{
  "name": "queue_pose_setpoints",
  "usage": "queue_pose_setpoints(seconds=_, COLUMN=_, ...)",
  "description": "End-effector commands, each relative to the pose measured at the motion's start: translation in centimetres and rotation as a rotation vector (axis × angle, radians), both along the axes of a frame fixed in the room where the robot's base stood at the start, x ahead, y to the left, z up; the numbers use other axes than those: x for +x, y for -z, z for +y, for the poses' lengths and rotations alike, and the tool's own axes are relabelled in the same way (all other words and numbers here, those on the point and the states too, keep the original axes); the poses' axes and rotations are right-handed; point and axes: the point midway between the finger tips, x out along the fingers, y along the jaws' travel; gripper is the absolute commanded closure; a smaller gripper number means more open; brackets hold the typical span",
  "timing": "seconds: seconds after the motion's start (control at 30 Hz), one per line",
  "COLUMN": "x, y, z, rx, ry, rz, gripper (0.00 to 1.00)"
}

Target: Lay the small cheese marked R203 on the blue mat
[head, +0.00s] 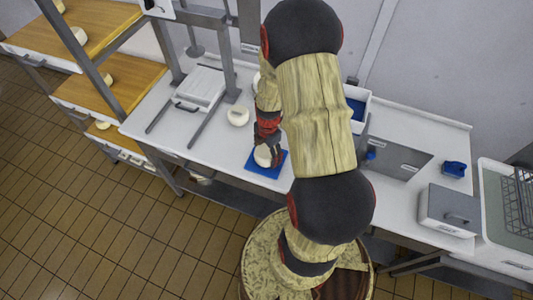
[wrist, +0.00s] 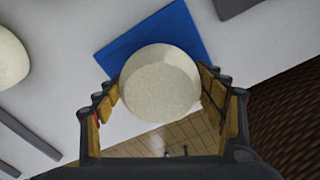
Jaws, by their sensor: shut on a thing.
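A small round white cheese (wrist: 160,84) sits between the fingers of my gripper (wrist: 162,104) in the wrist view. My gripper is shut on it. In the head view the cheese (head: 263,156) shows over the blue mat (head: 266,170), below my gripper (head: 268,145). The blue mat (wrist: 140,40) also shows behind the cheese in the wrist view. I cannot tell whether the cheese touches the mat. No mark can be read on it.
Another white cheese (head: 238,116) lies on the white counter left of the mat; it also shows in the wrist view (wrist: 8,58). A metal press frame with a white lidded box (head: 200,88) stands further left. A grey panel (head: 393,158) and blue scoop (head: 454,169) are to the right.

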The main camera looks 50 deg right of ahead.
Motion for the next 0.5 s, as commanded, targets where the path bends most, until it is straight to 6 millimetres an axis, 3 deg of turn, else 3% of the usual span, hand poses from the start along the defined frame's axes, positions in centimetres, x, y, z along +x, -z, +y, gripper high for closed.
queue_pose_setpoints(seconds=0.5, x=0.04, y=0.65, z=-0.03, rx=-0.001, ry=0.0, rz=-0.001, gripper=0.75)
